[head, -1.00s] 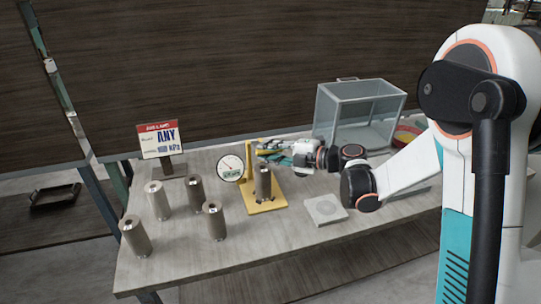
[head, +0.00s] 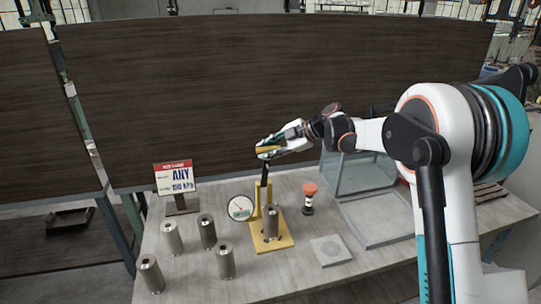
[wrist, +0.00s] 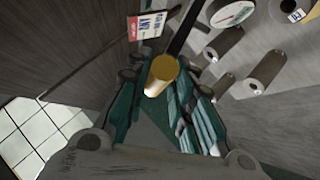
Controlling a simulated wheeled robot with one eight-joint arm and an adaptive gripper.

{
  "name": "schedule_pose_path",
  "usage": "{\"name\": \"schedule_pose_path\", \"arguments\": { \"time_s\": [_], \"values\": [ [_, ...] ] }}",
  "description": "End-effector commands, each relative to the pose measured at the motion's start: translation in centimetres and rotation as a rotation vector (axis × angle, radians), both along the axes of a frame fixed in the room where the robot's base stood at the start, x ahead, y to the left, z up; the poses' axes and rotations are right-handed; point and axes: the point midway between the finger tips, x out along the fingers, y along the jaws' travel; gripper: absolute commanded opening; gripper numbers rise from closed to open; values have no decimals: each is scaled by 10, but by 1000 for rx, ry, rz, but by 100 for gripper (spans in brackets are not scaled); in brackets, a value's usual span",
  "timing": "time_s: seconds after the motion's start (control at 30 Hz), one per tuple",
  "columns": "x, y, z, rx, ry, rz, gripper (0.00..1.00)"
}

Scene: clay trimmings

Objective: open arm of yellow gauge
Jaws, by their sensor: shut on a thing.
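The yellow gauge (head: 281,242) stands on the table with a flat yellow base, a yellow upright and a round white dial (head: 240,208). A grey cylinder (head: 271,223) stands upright on its base. The gauge's black arm (head: 264,176) points nearly straight up from the upright. My gripper (head: 264,150) is at the top of this arm, shut on its yellow handle. In the wrist view, the yellow handle (wrist: 161,72) lies between my fingers, with the black rod (wrist: 184,30) leading away from it. The fingers partly hide the handle.
Several grey cylinders (head: 207,232) stand left of the gauge. A red-and-white sign (head: 175,178) stands behind them. An orange-topped object (head: 308,198), a flat grey plate (head: 330,250) and a clear-walled box (head: 357,172) are to the right.

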Motion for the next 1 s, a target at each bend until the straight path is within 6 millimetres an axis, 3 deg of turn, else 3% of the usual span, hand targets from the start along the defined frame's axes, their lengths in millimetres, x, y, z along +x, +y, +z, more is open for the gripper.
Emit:
{"name": "schedule_pose_path", "arguments": {
  "time_s": [0.6,0.63,0.7,1.0],
  "values": [
    [10,3,2,-1,-8,1,0],
    [10,3,2,-1,-8,1,27],
    [9,3,2,-1,-8,1,38],
    [9,2,3,0,-5,0,38]
  ]
}}
